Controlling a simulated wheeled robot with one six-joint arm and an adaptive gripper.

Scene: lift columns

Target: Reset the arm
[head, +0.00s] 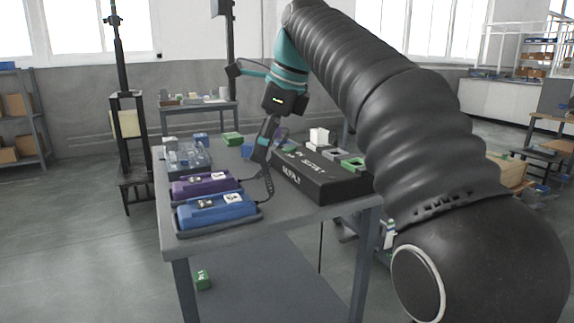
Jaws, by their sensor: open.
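My arm, in a black ribbed sleeve, reaches from the right over the grey table (300,222) in the head view. I cannot tell whether the fingertips touch anything.
A blue device (217,209) and a purple device (205,185) lie at the front left of the table. A black box (318,182) stands right of the gripper.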

